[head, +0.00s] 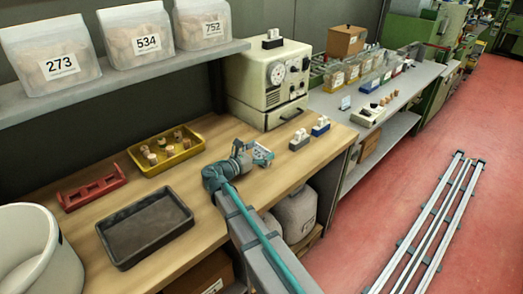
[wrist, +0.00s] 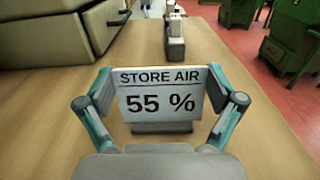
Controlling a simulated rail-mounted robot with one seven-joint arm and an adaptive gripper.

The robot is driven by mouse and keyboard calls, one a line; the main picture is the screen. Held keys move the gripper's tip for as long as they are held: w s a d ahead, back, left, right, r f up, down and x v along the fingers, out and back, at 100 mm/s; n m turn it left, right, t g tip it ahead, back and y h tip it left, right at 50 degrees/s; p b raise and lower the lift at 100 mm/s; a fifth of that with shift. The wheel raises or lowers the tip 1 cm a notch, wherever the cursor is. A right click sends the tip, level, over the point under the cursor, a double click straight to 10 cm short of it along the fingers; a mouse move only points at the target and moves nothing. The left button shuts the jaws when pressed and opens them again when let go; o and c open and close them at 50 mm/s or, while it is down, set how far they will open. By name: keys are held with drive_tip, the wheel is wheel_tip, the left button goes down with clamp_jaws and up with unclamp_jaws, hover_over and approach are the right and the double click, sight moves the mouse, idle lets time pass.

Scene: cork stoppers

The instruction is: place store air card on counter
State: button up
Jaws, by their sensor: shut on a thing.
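The store air card (head: 263,153) is a white sign that reads "STORE AIR 55 %" in the wrist view (wrist: 162,95), with a grey base at its lower edge. My gripper (head: 256,151) is shut on the card, with one teal finger at each side of it in the wrist view (wrist: 160,105). The card is upright and faces the wrist camera. It is over the wooden counter (head: 215,137), right of the yellow tray and in front of the cream machine. I cannot tell whether its base touches the wood.
Two small card holders, grey (head: 299,141) and blue (head: 320,127), stand to the right. A yellow tray (head: 184,155) with corks, a red rack (head: 92,189) and a dark tray (head: 146,229) lie left. The cream machine (head: 270,82) stands behind.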

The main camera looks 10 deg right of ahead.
drive_tip(key=shift+f, duration=0.1)
drive_tip(key=o, duration=0.8)
drive_tip(key=b+v, duration=0.1)
drive_tip(key=v, duration=0.6)
drive_tip(key=shift+s+a, duration=0.15)
drive_tip(key=shift+a, duration=0.1)
